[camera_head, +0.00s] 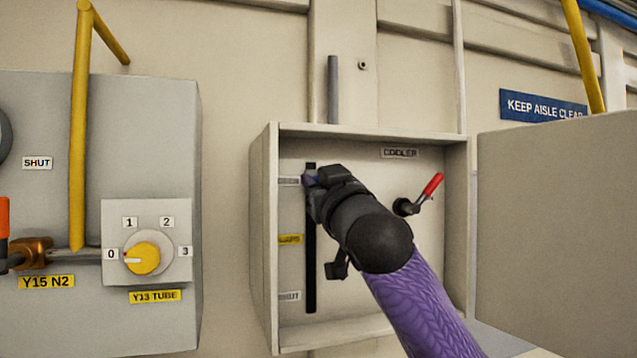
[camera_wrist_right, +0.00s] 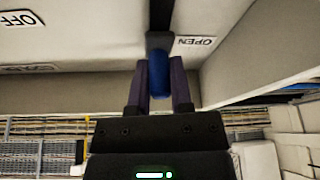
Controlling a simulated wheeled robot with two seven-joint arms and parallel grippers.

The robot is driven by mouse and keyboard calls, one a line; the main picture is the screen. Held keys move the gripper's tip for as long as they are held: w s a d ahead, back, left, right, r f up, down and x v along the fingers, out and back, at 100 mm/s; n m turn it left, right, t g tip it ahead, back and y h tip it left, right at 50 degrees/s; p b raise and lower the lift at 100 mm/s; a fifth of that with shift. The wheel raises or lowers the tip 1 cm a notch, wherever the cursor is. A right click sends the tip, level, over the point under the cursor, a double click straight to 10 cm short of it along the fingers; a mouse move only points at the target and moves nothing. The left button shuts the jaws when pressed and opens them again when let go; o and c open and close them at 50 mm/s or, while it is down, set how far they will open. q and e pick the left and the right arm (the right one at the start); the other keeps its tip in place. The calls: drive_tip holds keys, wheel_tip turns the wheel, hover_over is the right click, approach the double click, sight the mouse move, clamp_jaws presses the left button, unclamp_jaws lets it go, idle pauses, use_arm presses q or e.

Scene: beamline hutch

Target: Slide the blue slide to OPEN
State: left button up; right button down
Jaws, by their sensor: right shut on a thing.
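The blue slide (camera_wrist_right: 158,75) is between the two fingers of my right gripper (camera_wrist_right: 159,92) in the wrist view, and the gripper is shut on it. In the head view my right gripper (camera_head: 314,180) is at the upper end of the dark vertical slot (camera_head: 311,270) and hides most of the slide. The OPEN label (camera_wrist_right: 195,41) is right beside the slide in the wrist view. In the head view a label reading SHUT (camera_head: 289,296) is beside the slot's lower end. My left gripper is not in view.
The slot is inside an open box (camera_head: 262,230) with a COOLER label (camera_head: 400,153) and a red-handled lever (camera_head: 431,188). Its door (camera_head: 555,220) stands open at the right. A grey cabinet (camera_head: 60,110) with a yellow knob (camera_head: 142,258) and yellow pipe (camera_head: 80,140) is at the left.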

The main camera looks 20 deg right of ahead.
drive_tip(key=c, duration=0.5)
unclamp_jaws()
drive_tip(key=shift+c, duration=0.2)
drive_tip(key=b+v, duration=0.6)
drive_tip(key=v, duration=0.4)
